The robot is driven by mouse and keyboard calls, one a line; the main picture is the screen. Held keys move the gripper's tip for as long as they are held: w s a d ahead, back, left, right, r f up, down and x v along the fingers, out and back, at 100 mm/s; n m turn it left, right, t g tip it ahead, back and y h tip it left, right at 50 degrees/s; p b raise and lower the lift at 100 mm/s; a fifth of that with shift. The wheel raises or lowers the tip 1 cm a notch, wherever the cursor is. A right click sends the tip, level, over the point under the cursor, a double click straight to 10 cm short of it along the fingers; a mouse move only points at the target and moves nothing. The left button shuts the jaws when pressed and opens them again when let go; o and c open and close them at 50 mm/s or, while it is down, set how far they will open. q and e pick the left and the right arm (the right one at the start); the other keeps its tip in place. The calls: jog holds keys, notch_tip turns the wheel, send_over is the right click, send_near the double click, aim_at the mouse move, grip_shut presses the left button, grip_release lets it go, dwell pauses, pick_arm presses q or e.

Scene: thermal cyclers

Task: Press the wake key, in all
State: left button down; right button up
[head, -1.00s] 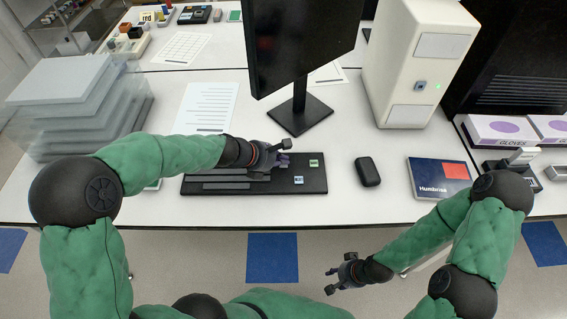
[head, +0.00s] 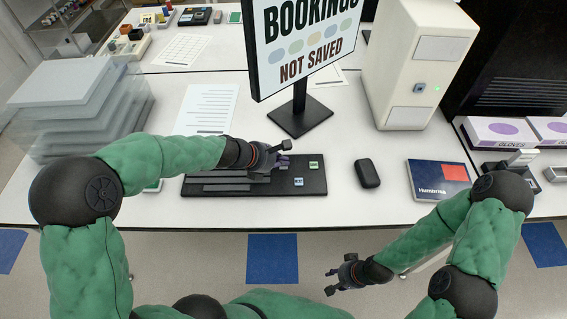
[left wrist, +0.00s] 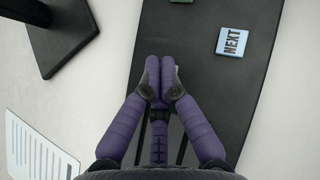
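The black keyboard (head: 255,189) lies at the table's front; it also fills the middle of the left wrist view (left wrist: 205,100). My left gripper (head: 283,160) is over its middle, pointing down; in the left wrist view its purple fingertips (left wrist: 162,66) are together. A pale sliver shows beside them; I see no key labelled wake, and the fingers may cover it. A blue key marked NEXT (left wrist: 233,41) and a green key (head: 314,163) are to the right. The monitor (head: 303,45) shows "BOOKINGS" and "NOT SAVED". My right gripper (head: 332,281) is open and empty before the table.
A black mouse (head: 368,172) and a blue and red book (head: 438,179) lie right of the keyboard. A white computer tower (head: 415,60) stands behind them. Stacked translucent sheets (head: 75,100) and a printed page (head: 207,107) are at the left.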

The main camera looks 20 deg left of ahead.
aim_at(282, 167)
pick_arm(q)
jog(key=shift+r, duration=0.3)
jog(key=shift+r, duration=0.1)
notch_tip(282, 167, up, 5)
jog(key=p, duration=0.5)
dwell(0.9)
